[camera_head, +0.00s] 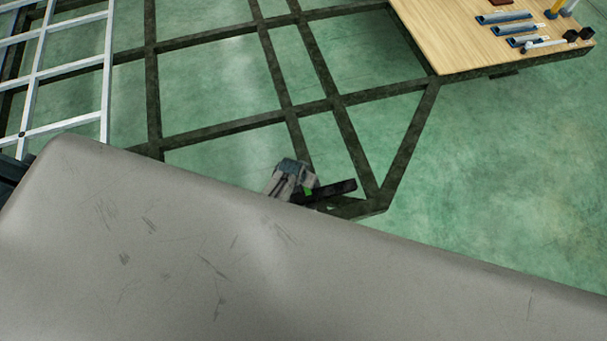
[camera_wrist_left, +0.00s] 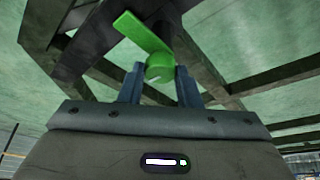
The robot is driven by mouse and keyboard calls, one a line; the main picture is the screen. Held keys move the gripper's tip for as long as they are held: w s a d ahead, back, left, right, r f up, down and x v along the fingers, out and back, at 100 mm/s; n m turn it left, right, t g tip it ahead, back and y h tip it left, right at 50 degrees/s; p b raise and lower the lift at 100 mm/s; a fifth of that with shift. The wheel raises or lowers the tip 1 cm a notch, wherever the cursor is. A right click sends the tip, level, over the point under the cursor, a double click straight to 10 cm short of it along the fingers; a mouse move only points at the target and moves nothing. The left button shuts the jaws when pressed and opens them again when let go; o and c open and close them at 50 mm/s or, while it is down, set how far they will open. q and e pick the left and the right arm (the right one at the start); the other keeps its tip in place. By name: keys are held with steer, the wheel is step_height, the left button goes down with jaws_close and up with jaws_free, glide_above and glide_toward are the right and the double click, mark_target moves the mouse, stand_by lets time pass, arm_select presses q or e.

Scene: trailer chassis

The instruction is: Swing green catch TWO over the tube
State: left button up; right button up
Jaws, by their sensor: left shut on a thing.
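A green catch (camera_wrist_left: 142,32) shows in the wrist view as a flat plate with a round knob (camera_wrist_left: 158,67) at its lower end. My left gripper (camera_wrist_left: 158,78) is shut on the knob, one blue-grey finger on each side. The plate points up and left, by the dark frame end behind it; I cannot tell whether they touch. In the head view the gripper's grey body hides most of the catch, and only a green bit (camera_head: 308,191) shows beside a short dark bar (camera_head: 334,190). No catch number is readable. My right gripper is not in view.
The dark chassis frame (camera_head: 222,127) spans the green floor. A wooden board (camera_head: 452,38) with blue-edged blocks and tools is at the upper right. A pale metal lattice (camera_head: 72,61) is at the upper left. A grey scratched surface blocks the lower head view.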

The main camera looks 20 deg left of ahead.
arm_select(q)
steer(key=shift+s, duration=0.1)
stand_by(0.4)
steer(key=o, duration=1)
steer(key=shift+c, duration=0.2)
steer(key=d+v, duration=0.1)
steer(key=v, duration=0.9)
steer(key=shift+a+r+p, duration=0.3)
steer(key=shift+a+r, duration=0.05)
steer(key=shift+a, duration=0.05)
steer(key=shift+s+f, duration=0.1)
steer(key=shift+s, duration=0.1)
